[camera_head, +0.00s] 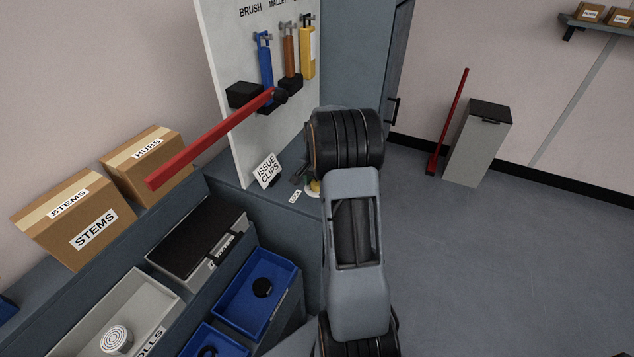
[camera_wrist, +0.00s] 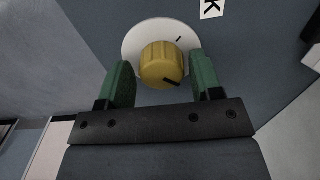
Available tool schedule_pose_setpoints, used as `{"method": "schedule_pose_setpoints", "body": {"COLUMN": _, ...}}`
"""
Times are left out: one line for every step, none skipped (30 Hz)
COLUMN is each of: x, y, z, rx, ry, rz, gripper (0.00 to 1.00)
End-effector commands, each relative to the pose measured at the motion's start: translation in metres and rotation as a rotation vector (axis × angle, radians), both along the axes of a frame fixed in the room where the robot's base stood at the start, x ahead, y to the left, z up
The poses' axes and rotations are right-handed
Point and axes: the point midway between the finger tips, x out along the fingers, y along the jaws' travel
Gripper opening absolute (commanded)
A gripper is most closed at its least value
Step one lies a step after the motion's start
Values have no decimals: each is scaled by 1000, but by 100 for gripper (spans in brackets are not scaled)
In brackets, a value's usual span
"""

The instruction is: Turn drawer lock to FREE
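The drawer lock is a yellow ribbed knob (camera_wrist: 162,64) on a white round plate (camera_wrist: 134,40) in the wrist view. The knob has a dark pointer mark at its lower right, and the plate has a short dark tick at its upper right. My gripper (camera_wrist: 162,80) is open, with one green finger on each side of the knob and visible gaps between. In the head view, my arm hides most of the lock; a bit of yellow knob (camera_head: 314,187) shows beside a label reading LOCK (camera_head: 294,196). No FREE marking is readable.
An ISSUE CLIPS card (camera_head: 267,171) stands near the lock, below a white tool board (camera_head: 228,120). A red bar (camera_head: 215,140) juts out from the board. Blue bins (camera_head: 262,290) and cardboard boxes (camera_head: 147,165) stand left.

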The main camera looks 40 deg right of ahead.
Motion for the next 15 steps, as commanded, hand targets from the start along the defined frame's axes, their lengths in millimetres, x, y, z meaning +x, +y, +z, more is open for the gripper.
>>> {"method": "schedule_pose_setpoints", "body": {"x": 0, "y": 0, "z": 0, "rx": 0, "ry": 0, "rz": 1, "gripper": 64}}
{"method": "schedule_pose_setpoints", "body": {"x": 0, "y": 1, "z": 0, "rx": 0, "ry": 0, "rz": 1, "gripper": 67}}
{"method": "schedule_pose_setpoints", "body": {"x": 0, "y": 1, "z": 0, "rx": 0, "ry": 0, "rz": 2, "gripper": 71}}
{"method": "schedule_pose_setpoints", "body": {"x": 0, "y": 1, "z": 0, "rx": 0, "ry": 0, "rz": 2, "gripper": 72}}
{"method": "schedule_pose_setpoints", "body": {"x": 0, "y": 1, "z": 0, "rx": 0, "ry": 0, "rz": 2, "gripper": 72}}
{"method": "schedule_pose_setpoints", "body": {"x": 1, "y": 1, "z": 0, "rx": 0, "ry": 0, "rz": 3, "gripper": 72}}
{"method": "schedule_pose_setpoints", "body": {"x": 1, "y": 1, "z": 0, "rx": 0, "ry": 0, "rz": 3, "gripper": 72}}
{"method": "schedule_pose_setpoints", "body": {"x": 1, "y": 1, "z": 0, "rx": 1, "ry": 0, "rz": 3, "gripper": 72}}
{"method": "schedule_pose_setpoints", "body": {"x": 1, "y": 1, "z": 0, "rx": 1, "ry": 0, "rz": 3, "gripper": 72}}
{"method": "schedule_pose_setpoints", "body": {"x": 1, "y": 1, "z": 0, "rx": 1, "ry": 0, "rz": 3, "gripper": 72}}
{"method": "schedule_pose_setpoints", "body": {"x": 1, "y": 1, "z": 1, "rx": 0, "ry": -1, "rz": 3, "gripper": 72}}
{"method": "schedule_pose_setpoints", "body": {"x": 1, "y": 1, "z": 3, "rx": 0, "ry": -1, "rz": 3, "gripper": 72}}
{"method": "schedule_pose_setpoints", "body": {"x": 1, "y": 1, "z": 5, "rx": 0, "ry": -2, "rz": 3, "gripper": 72}}
{"method": "schedule_pose_setpoints", "body": {"x": 1, "y": 1, "z": 7, "rx": -1, "ry": -3, "rz": 3, "gripper": 72}}
{"method": "schedule_pose_setpoints", "body": {"x": 1, "y": 1, "z": 12, "rx": 0, "ry": -4, "rz": 3, "gripper": 72}}
